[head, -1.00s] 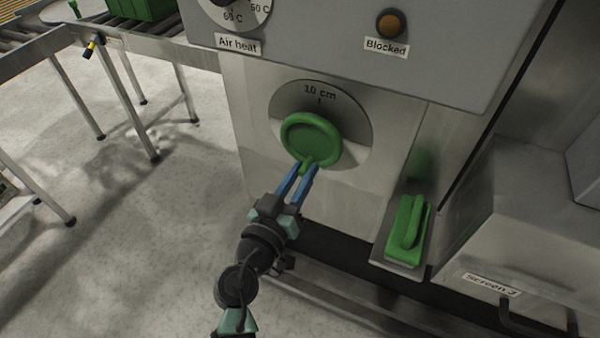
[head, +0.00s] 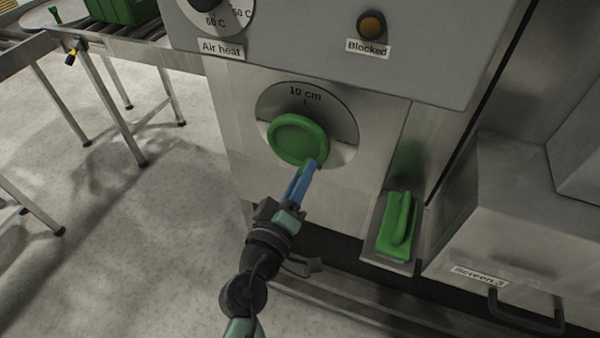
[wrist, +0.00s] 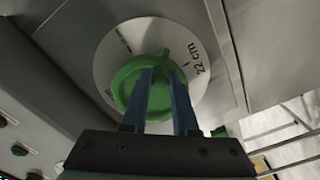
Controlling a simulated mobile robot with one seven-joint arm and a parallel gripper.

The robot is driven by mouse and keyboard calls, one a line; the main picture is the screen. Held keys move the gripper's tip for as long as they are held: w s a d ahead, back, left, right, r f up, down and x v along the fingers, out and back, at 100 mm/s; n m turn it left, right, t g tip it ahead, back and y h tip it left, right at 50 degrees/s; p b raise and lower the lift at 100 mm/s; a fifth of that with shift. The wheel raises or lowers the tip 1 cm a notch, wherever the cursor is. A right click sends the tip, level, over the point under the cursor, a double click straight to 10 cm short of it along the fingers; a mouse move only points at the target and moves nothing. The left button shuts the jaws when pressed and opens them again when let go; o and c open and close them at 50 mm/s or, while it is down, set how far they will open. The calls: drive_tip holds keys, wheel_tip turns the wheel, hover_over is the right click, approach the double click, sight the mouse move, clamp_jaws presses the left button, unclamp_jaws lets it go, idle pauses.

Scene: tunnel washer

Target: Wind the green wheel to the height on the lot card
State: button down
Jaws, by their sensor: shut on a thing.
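The green wheel (head: 297,139) is on the front of the machine, over a round dial plate (head: 344,118) marked "10 cm" at the top with a tick under it. My gripper (head: 313,166) is at the wheel's lower right rim, its blue fingers shut on a small part of the wheel there. In the wrist view the green wheel (wrist: 127,82) is behind the fingers of my gripper (wrist: 163,76), and the dial plate (wrist: 110,50) shows a "22 cm" mark. The fingers partly hide the wheel. I see no lot card.
An "Air heat" dial (head: 240,18) and an orange "Blocked" lamp (head: 371,25) are above. A green crate (head: 120,10) is on the conveyor (head: 110,45) at upper left.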

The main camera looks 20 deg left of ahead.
drive_tip(key=shift+w+d+r, duration=0.1)
drive_tip(key=shift+d+r, duration=0.1)
drive_tip(key=shift+d, duration=0.15)
drive_tip(key=c, duration=0.7)
unclamp_jaws()
drive_tip(key=shift+a+f, duration=0.1)
drive_tip(key=shift+a, duration=0.05)
drive_tip(key=s+b, duration=0.3)
drive_tip(key=s, duration=1)
drive_tip(key=shift+a+b, duration=0.2)
drive_tip(key=shift+b, duration=0.2)
